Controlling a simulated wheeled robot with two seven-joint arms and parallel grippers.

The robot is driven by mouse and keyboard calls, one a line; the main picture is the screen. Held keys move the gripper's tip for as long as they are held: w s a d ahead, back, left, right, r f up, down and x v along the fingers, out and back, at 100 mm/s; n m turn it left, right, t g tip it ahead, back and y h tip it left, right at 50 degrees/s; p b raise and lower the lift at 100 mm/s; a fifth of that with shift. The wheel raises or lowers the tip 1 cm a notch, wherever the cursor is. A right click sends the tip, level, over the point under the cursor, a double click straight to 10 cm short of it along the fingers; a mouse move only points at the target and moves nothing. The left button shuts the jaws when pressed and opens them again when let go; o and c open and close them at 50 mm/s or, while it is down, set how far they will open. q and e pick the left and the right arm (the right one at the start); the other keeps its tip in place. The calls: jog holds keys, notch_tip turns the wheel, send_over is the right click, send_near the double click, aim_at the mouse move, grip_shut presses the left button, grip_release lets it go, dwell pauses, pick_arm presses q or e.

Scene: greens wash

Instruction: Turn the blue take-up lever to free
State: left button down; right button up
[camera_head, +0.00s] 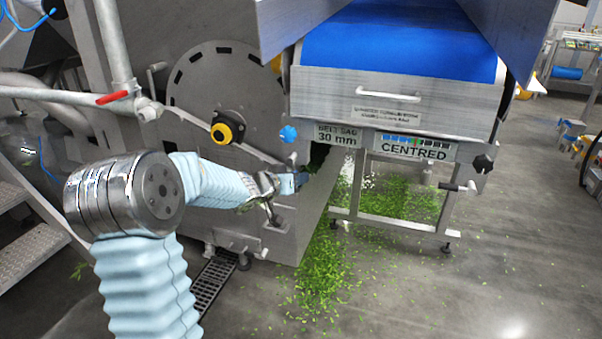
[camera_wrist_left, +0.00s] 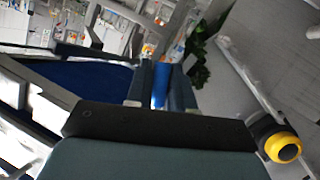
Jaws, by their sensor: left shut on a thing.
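The blue take-up lever (camera_wrist_left: 160,85) shows in the left wrist view as a bright blue bar between the two dark fingers. My left gripper (camera_wrist_left: 160,92) is shut on it. In the head view my left gripper (camera_head: 293,183) is at the machine's front, left of the belt end and below a round blue knob (camera_head: 289,134). The gripper hides most of the lever there, so its angle cannot be told. My right gripper is in neither view.
The blue belt (camera_head: 400,42) lies above, with signs reading "BELT SAG 30 mm" (camera_head: 338,134) and "CENTRED" (camera_head: 415,147). A yellow-black button (camera_head: 228,127) is left of the gripper. Chopped greens (camera_head: 325,265) cover the floor below.

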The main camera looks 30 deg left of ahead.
pick_arm(q)
jog(key=shift+s+a+f+m+g+y, duration=0.1)
jog(key=shift+a+m+g+y, duration=0.1)
jog(key=shift+a+m+y, duration=0.3)
jog(key=shift+s+a+f+m+g+y, duration=0.1)
jog(key=shift+a+m+g+y, duration=0.15)
jog(key=shift+m, duration=0.35)
jog(key=shift+a+r, duration=0.1)
jog(key=c, duration=1.1)
grip_release()
jog(key=p+v, duration=0.3)
jog(key=v, duration=1)
jog(key=shift+s+r, duration=0.1)
jog(key=shift+s, duration=0.25)
